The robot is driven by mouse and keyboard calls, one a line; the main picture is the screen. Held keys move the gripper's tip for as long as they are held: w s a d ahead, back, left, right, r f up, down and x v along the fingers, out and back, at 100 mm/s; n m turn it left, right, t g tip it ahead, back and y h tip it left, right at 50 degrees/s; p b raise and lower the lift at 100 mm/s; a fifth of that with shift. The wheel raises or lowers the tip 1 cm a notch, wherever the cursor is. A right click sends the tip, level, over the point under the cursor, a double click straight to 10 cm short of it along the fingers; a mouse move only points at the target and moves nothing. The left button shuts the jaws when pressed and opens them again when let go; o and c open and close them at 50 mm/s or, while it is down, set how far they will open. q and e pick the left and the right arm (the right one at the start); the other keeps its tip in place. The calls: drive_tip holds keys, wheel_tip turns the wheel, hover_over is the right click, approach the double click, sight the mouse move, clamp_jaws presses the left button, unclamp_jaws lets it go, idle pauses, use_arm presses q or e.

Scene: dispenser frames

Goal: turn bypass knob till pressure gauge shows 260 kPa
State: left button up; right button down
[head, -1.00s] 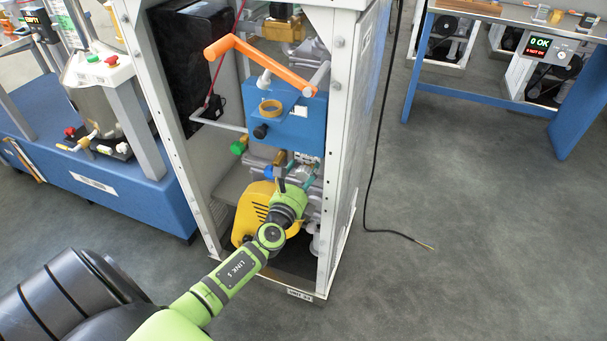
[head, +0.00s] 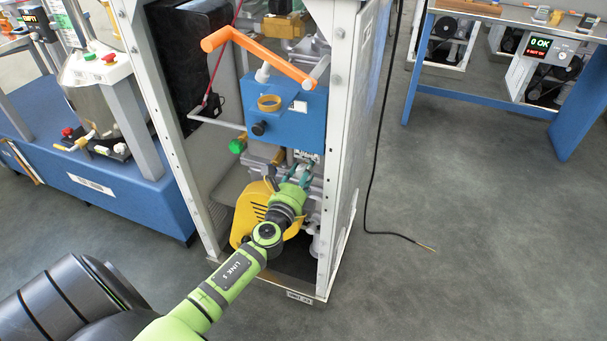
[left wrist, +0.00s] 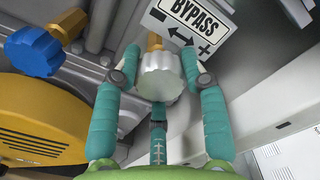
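The bypass knob (left wrist: 160,76) is a pale, fluted knob on a brass stem, just below the BYPASS label (left wrist: 193,18) with its double arrow and plus sign. My left gripper (left wrist: 160,65) has one teal finger on each side of the knob, with narrow gaps seeming to show; I cannot tell firm contact. In the head view my left gripper (head: 296,174) is inside the frame, below the blue box (head: 292,116), and the knob is too small to make out. No pressure gauge reading can be seen. My right gripper is not in view.
A blue knob (left wrist: 35,52) on a brass fitting and a yellow slotted cover (left wrist: 40,125) lie left of the fingers. White frame posts (head: 338,150) flank the opening. An orange handle (head: 255,58) is above. A black cable (head: 371,170) hangs at the right; the floor there is clear.

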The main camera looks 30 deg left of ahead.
use_arm(q)
drive_tip(key=o, duration=0.4)
drive_tip(key=shift+a+r, duration=0.15)
drive_tip(key=v, duration=1.2)
